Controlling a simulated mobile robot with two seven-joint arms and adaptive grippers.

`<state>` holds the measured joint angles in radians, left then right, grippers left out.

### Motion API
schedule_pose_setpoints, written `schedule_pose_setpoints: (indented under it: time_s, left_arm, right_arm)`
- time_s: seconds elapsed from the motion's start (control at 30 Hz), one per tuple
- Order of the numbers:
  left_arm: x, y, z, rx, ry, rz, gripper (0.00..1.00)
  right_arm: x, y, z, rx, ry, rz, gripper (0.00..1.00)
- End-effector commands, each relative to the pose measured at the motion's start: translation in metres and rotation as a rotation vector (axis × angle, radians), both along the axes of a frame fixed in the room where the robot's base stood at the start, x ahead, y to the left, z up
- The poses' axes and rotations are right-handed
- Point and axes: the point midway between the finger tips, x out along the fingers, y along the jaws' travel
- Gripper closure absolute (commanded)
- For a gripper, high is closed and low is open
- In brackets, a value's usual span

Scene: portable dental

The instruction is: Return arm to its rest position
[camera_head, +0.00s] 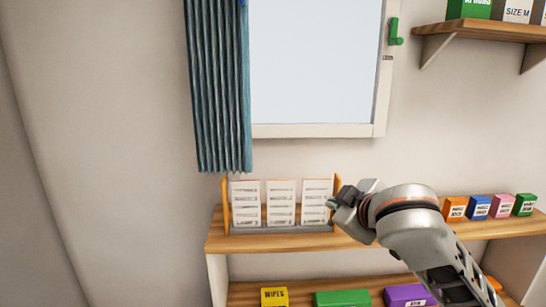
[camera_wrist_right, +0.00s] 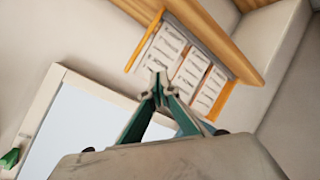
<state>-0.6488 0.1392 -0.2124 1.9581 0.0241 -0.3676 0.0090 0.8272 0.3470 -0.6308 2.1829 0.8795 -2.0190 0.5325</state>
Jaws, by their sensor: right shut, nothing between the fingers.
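My right gripper (camera_head: 338,199) is at the right end of the card rack, in front of the wooden shelf, on an arm that comes in from the lower right. In the right wrist view its fingers (camera_wrist_right: 159,82) are shut with nothing between them. The rack (camera_head: 282,228) holds white labelled cards in several rows between orange end posts. It also shows in the right wrist view (camera_wrist_right: 208,105), beyond the fingertips. I cannot tell whether the gripper touches the rack. My left gripper is in neither view.
The wooden shelf (camera_head: 222,243) carries small coloured boxes (camera_head: 479,207) at right. A lower shelf holds a yellow wipes box (camera_head: 274,297), a green box (camera_head: 342,298) and a purple box (camera_head: 407,295). Above are a window (camera_head: 315,60), a teal curtain (camera_head: 218,90) and a bracketed shelf (camera_head: 480,32).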

Motion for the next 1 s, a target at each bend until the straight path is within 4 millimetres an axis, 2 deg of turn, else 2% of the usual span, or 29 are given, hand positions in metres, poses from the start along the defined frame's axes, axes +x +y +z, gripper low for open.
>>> schedule_pose_setpoints:
  time_s: [0.03,0.17,0.37,0.6,0.8,1.0]
  left_arm:
    - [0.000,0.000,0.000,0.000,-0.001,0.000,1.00]
    - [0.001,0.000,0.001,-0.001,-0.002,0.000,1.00]
    - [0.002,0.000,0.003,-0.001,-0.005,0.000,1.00]
    - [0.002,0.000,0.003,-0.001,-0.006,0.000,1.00]
    - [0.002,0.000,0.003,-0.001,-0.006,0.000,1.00]
    - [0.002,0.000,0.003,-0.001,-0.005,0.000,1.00]
  right_arm:
    - [-0.006,-0.003,-0.024,0.016,0.025,-0.006,1.00]
    - [-0.020,-0.016,-0.073,0.045,0.065,-0.042,1.00]
    - [-0.053,-0.046,-0.147,0.066,0.130,-0.119,1.00]
    - [-0.112,-0.097,-0.231,0.032,0.219,-0.243,1.00]
    - [-0.178,-0.148,-0.289,-0.048,0.301,-0.352,1.00]
    - [-0.236,-0.189,-0.321,-0.142,0.367,-0.428,1.00]
